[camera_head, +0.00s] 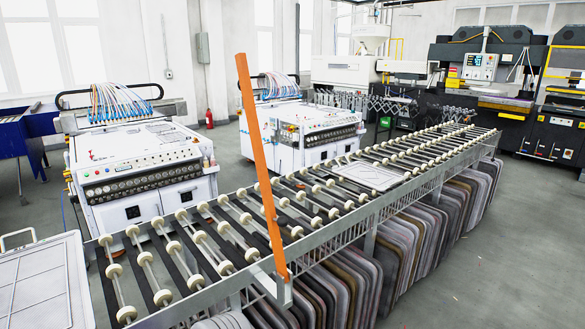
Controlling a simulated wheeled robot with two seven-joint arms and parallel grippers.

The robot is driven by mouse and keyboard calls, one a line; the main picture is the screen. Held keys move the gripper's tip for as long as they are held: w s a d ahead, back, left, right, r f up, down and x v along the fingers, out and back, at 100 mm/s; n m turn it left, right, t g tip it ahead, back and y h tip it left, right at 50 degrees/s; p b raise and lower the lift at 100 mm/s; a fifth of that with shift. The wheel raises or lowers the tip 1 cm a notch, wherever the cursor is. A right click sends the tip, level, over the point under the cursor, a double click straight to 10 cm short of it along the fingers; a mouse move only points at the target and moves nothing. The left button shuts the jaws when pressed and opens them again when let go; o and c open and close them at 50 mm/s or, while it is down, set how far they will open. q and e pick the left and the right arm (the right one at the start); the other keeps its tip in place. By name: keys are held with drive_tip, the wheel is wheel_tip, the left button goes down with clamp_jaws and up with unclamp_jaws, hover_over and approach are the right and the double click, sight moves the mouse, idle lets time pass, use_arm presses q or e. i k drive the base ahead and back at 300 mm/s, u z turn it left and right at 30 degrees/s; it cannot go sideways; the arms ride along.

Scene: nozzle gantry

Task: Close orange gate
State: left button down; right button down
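The orange gate (259,160) is a long, thin orange bar at the near side of the roller conveyor (300,205). It stands raised and steep, leaning a little to the left at its top. Its lower end meets a grey metal bracket (272,286) on the conveyor's near rail. The bar's upper part shows in front of the white machines behind. Neither of my grippers is in view.
A flat pale panel (368,176) lies on the rollers. Another panel (40,285) is at the lower left. Many rounded boards (420,225) stand under the conveyor. White machines (140,170) stand behind it. Grey floor (480,270) is clear at the right.

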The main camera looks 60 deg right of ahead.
sight(273, 224)
drive_tip(key=k, duration=0.35)
drive_tip(key=z, duration=0.85)
